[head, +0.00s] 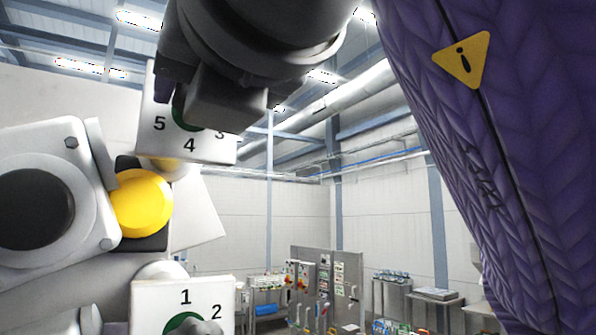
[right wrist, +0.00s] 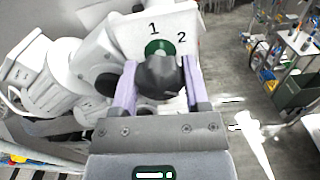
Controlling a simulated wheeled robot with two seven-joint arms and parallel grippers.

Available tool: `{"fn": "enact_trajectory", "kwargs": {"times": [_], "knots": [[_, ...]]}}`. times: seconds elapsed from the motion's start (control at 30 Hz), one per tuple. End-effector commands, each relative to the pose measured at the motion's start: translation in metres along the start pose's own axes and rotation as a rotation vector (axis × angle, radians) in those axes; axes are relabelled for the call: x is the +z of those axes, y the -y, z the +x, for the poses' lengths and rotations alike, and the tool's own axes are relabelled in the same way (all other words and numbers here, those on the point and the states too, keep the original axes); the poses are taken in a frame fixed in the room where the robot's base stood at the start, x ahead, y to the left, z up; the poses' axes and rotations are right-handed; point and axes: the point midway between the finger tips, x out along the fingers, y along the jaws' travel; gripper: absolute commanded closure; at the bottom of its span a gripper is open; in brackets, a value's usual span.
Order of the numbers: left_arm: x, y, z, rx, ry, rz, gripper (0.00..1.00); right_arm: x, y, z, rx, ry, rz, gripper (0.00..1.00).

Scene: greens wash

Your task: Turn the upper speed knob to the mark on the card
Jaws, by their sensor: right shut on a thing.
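The upper speed dial is a white plate (head: 213,150) with 3, 4 and 5 showing around a green disc, high at the left in the head view. My dark right wrist covers its top and its knob there. In the right wrist view, the pale purple fingers of my right gripper (right wrist: 160,82) are shut on the dark upper knob (right wrist: 160,70), with 1 and 2 on the plate beyond. The knob's pointer cannot be made out. A lower dial plate (head: 150,298) shows 1, 2 and a grey knob (head: 195,327). No card mark is readable. My left gripper is out of view.
A round yellow part (head: 142,203) sits between the two dials, beside a bulky white housing (head: 92,220). A blank white sheet (head: 203,215) shows behind it. Cabinets (head: 325,290) and benches stand far back. My purple-covered arm fills the right side.

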Motion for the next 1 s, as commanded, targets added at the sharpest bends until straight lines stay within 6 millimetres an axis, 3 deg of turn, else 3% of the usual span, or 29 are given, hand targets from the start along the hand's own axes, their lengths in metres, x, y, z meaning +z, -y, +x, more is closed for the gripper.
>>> {"fn": "enact_trajectory", "kwargs": {"times": [0.37,1.0], "knots": [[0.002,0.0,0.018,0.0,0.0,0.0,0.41,-0.002,0.001,-0.001,-0.001,0.005,0.18,1.0],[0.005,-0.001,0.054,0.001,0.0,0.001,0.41,-0.001,0.002,-0.001,0.001,0.005,0.762,1.0]]}}
